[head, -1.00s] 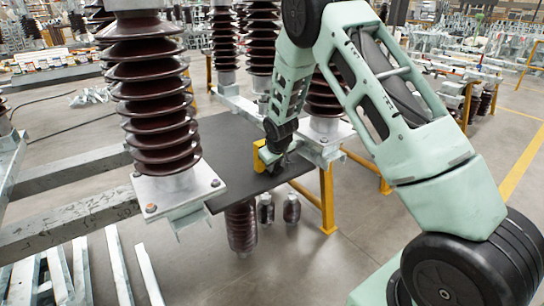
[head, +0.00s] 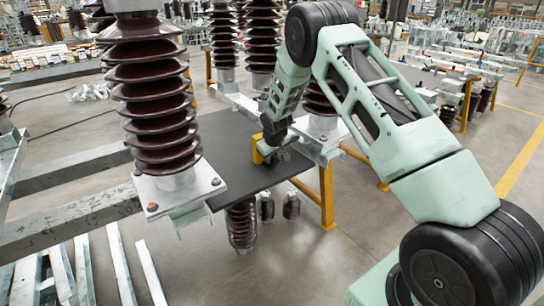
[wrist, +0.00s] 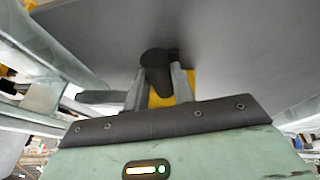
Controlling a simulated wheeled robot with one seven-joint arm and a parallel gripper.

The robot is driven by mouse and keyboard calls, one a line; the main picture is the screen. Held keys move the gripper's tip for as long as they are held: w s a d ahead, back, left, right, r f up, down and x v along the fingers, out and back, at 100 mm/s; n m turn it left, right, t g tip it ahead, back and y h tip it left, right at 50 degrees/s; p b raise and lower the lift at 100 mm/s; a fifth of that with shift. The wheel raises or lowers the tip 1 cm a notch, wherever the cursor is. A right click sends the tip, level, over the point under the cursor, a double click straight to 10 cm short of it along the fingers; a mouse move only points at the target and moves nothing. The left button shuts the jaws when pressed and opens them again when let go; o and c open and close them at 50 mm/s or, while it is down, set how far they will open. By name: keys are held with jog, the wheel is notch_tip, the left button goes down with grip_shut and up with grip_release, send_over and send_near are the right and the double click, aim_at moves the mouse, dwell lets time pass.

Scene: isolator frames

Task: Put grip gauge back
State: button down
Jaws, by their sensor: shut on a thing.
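My gripper (wrist: 158,88) is shut on the grip gauge, a yellow piece (wrist: 170,97) with a dark cylinder (wrist: 156,68) that shows between the fingers in the wrist view. In the head view the gauge's yellow part (head: 258,151) shows at the left of my gripper (head: 268,155), over the right part of a dark flat board (head: 232,140). My gripper hides part of the gauge. I cannot tell whether the gauge touches the board.
A tall brown ribbed insulator (head: 152,95) on a metal base stands left of the board. Another insulator (head: 319,97) stands behind my arm, close to the gripper. A yellow stand (head: 327,195) is at the right. Metal beams (head: 75,210) lie at the left.

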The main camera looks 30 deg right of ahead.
jog(key=c, duration=1.2)
grip_release()
jog(key=shift+o, duration=0.2)
jog(key=v, duration=1.1)
jog(key=s+a+r+n+g+y, duration=0.15)
jog(key=s+a+r, duration=0.25)
jog(key=s+a, duration=0.6)
jog(key=s+a+r+n+g+y, duration=0.1)
jog(key=s+a+r+n+y, duration=0.15)
jog(key=s+a, duration=0.75)
jog(key=s+a+n, duration=0.1)
jog(key=s+a, duration=0.2)
jog(key=s, duration=0.4)
jog(key=s+a+r+n+g, duration=0.1)
jog(key=s+a, duration=0.3)
jog(key=s, duration=0.3)
jog(key=s+a+r+g+h, duration=0.1)
jog(key=s+a, duration=0.2)
jog(key=s, duration=0.4)
jog(key=shift+a+r+n, duration=0.15)
jog(key=shift+a+n, duration=0.05)
jog(key=shift+n, duration=0.2)
jog(key=shift+s, duration=0.1)
